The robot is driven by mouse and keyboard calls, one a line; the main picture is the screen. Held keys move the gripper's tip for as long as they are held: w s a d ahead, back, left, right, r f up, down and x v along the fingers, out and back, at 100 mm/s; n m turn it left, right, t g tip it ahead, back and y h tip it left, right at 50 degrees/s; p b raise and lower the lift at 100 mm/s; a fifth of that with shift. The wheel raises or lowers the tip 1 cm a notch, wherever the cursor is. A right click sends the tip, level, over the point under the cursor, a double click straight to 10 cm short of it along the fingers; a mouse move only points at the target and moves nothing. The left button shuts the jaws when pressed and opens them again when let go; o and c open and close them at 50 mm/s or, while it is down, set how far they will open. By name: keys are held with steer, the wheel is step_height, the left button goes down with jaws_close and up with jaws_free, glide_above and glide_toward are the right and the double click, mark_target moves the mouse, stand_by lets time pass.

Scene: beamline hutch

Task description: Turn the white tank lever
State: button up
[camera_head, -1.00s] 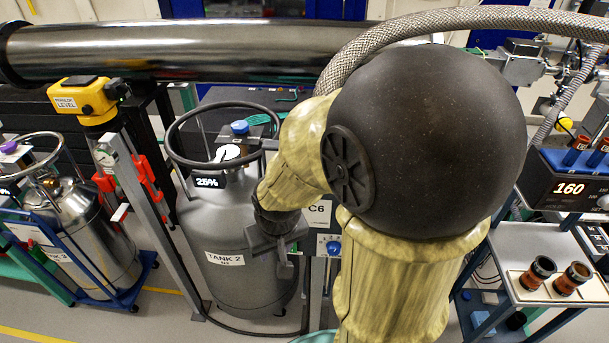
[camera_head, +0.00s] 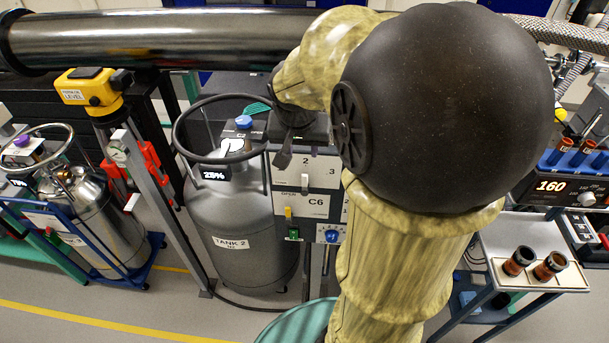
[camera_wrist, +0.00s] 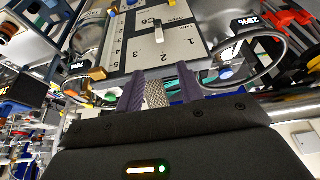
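The grey tank labelled TANK 2 (camera_head: 240,222) stands left of centre in the head view. Its white lever (camera_head: 233,146) sits on top, inside the black ring handle, beside a blue knob (camera_head: 243,122) and a 25% display. In the wrist view the white lever (camera_wrist: 229,53) shows at the upper right, also by the blue knob. My gripper (camera_head: 283,158) is raised above the C6 panel, right of the lever and apart from it. In the wrist view its two purple fingers (camera_wrist: 160,88) are spread with nothing held between them.
The C6 panel (camera_head: 315,206) with switches and a blue knob stands right of the tank. A post with a yellow level device (camera_head: 92,92) stands left. A dark horizontal pipe (camera_head: 150,38) runs behind. A second tank (camera_head: 100,225) stands at far left.

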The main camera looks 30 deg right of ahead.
mark_target(304, 175)
steer(key=b+x, duration=0.2)
steer(key=x, duration=1.5)
steer(key=shift+f, duration=0.3)
jaws_close()
